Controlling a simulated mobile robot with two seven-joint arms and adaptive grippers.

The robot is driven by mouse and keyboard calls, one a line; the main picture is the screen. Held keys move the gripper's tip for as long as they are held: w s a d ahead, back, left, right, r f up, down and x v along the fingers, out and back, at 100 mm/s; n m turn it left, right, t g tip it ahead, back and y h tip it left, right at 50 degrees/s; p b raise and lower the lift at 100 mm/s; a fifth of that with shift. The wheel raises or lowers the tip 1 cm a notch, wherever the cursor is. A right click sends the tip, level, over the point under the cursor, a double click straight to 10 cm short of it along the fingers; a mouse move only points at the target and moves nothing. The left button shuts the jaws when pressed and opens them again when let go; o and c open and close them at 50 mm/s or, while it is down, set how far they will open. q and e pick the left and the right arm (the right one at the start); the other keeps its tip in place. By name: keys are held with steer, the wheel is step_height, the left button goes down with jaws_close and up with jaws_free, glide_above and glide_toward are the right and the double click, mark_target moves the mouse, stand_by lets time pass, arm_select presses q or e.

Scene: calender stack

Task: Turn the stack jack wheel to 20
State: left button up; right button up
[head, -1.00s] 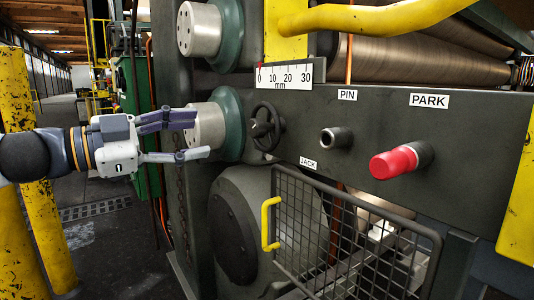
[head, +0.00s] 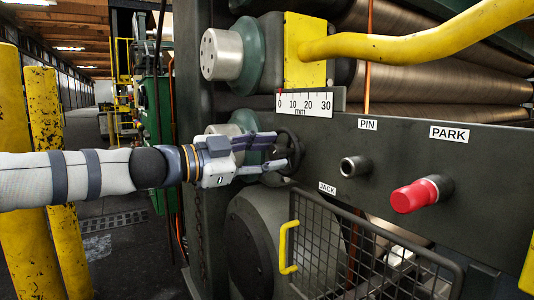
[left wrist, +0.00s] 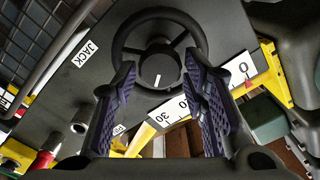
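The dark jack wheel (head: 288,148) sits on the grey machine panel, left of and above the JACK label (head: 327,188). In the left wrist view the wheel (left wrist: 160,16) shows its spokes and round hub with a white mark. The mm scale (head: 305,103) runs from 0 to 30, and its small red pointer (head: 280,93) stands at about 0. My left gripper (head: 280,152) is at the wheel. In the left wrist view its fingers (left wrist: 162,62) are apart on both sides of the hub, with nothing clamped. I cannot tell whether they touch the wheel. My right gripper is not in view.
A red PARK knob (head: 422,194) and a dark PIN socket (head: 355,166) stick out to the right of the wheel. A mesh guard with a yellow handle (head: 288,246) is below. A yellow bar (head: 420,35) crosses above. Yellow posts (head: 48,130) stand left.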

arm_select(q)
steer(key=c, duration=0.6)
steer(key=shift+o, duration=0.2)
steer(key=shift+f+n+b, duration=0.15)
steer(key=shift+n+b, duration=0.85)
steer(key=shift+b, duration=0.1)
steer(key=shift+n+b, duration=0.4)
steer(key=shift+n, duration=0.6)
steer(key=shift+a+r+n+b, duration=0.1)
steer(key=shift+r+n+b, duration=0.05)
steer(key=shift+n, duration=0.55)
steer(key=shift+r+n+b, duration=0.1)
steer(key=shift+n+b, duration=0.05)
steer(key=shift+n, duration=0.55)
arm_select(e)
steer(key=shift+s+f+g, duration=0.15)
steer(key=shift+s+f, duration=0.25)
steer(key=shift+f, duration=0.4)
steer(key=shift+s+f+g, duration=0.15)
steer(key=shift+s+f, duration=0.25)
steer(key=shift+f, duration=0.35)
arm_select(q)
steer(key=o, duration=1.2)
steer(key=shift+c, duration=0.2)
